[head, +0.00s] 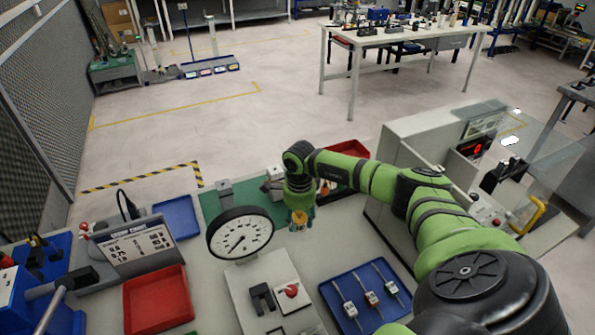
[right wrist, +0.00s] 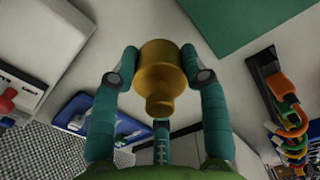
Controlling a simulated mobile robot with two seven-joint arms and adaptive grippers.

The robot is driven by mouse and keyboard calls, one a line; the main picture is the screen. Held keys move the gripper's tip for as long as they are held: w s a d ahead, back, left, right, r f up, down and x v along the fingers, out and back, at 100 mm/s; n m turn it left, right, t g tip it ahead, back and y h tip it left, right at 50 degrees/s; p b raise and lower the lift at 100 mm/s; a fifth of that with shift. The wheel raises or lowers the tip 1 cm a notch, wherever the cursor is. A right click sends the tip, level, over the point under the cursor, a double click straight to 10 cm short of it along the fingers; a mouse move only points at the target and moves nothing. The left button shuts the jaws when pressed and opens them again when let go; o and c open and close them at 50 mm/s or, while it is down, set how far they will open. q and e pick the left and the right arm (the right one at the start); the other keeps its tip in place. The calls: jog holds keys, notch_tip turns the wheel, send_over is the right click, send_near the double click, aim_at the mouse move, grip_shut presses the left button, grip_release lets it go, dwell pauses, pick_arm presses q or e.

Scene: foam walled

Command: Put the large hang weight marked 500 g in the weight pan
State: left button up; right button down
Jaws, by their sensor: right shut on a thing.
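My right gripper (head: 299,222) hangs fingers-down over the workbench, just right of the dial gauge. In the right wrist view its teal fingers (right wrist: 163,78) are shut on a brass weight (right wrist: 160,68) with a narrower stepped neck pointing towards the camera. The weight shows only as a small gold patch in the head view (head: 298,217). No marking on it is readable. I cannot pick out the weight pan in either view. My left gripper is not in view.
A white round dial gauge (head: 240,236) stands close left of the gripper. A red tray (head: 157,302), a blue tray (head: 177,216) and a blue tray with several tools (head: 337,297) lie on the bench. A grey machine (head: 420,150) stands right. Coloured links (right wrist: 290,115) hang at right.

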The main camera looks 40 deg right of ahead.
aim_at(298, 229)
jog(key=shift+a+f, duration=0.1)
jog(key=shift+a, duration=0.05)
jog(key=shift+f, duration=0.3)
notch_tip(298, 229, down, 3)
jog(key=b, duration=0.2)
jog(key=shift+f+b, duration=0.2)
jog(key=shift+b, duration=0.2)
jog(key=c, duration=1)
grip_release()
jog(key=shift+f, duration=0.15)
jog(key=shift+c, duration=0.2)
jog(key=o, duration=0.4)
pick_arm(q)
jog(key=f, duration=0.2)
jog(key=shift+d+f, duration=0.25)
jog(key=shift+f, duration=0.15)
